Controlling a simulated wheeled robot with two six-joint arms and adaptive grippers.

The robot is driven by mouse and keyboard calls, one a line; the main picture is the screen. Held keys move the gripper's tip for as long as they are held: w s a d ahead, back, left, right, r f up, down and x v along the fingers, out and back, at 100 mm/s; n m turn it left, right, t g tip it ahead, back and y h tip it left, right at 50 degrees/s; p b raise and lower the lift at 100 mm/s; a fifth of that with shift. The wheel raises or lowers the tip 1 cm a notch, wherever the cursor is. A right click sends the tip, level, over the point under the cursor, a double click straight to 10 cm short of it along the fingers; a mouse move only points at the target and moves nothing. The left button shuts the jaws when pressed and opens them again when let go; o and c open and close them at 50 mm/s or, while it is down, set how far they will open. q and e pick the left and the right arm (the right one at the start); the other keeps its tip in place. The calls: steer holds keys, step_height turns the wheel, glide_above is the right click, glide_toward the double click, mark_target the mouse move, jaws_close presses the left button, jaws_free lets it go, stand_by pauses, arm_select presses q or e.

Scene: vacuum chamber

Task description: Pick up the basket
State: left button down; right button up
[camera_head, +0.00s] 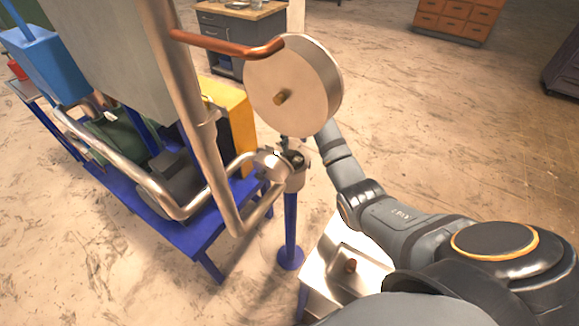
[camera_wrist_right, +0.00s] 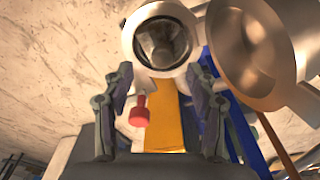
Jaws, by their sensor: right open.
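I cannot pick out a basket for certain. In the right wrist view, a pale metal ring (camera_wrist_right: 130,42) has a dark round cup-like hollow (camera_wrist_right: 163,40) in it, straight ahead of my right gripper (camera_wrist_right: 160,75). The two fingers are apart with nothing held between them. A small red-handled part (camera_wrist_right: 139,110) shows beyond them, nearer the left finger. In the head view, my right arm (camera_head: 395,215) reaches up behind a round metal disc (camera_head: 300,85), which hides most of the gripper. A metal port (camera_head: 293,180) stands below the disc. My left gripper is not in view.
Bent metal pipes (camera_head: 205,165) and a blue frame (camera_head: 195,245) stand left of the port. A blue post (camera_head: 290,225) stands beneath it. A pale metal surface (camera_head: 335,262) lies beside my right arm. Open floor lies to the right, with an orange drawer cabinet (camera_head: 455,18) far back.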

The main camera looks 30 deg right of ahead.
mark_target(291, 153)
steer(key=f, duration=0.1)
steer(key=w+f, duration=0.1)
steer(key=shift+f, duration=0.3)
steer(key=shift+w+f, duration=0.15)
steer(key=shift+f, duration=0.2)
steer(key=shift+s+a+f+p, duration=0.15)
steer(key=shift+f+p, duration=0.4)
steer(key=shift+p, duration=0.05)
steer(key=shift+s+a+f+p, duration=0.1)
steer(key=shift+a+f+p, duration=0.05)
steer(key=shift+f+p, duration=0.45)
step_height(291, 153, down, 2)
steer(key=shift+w+f, duration=0.1)
steer(key=shift+w, duration=0.05)
steer(key=shift+w+f, duration=0.1)
steer(key=shift+f, duration=0.05)
steer(key=c, duration=0.8)
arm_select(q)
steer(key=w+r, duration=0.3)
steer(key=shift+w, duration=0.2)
arm_select(e)
jaws_close()
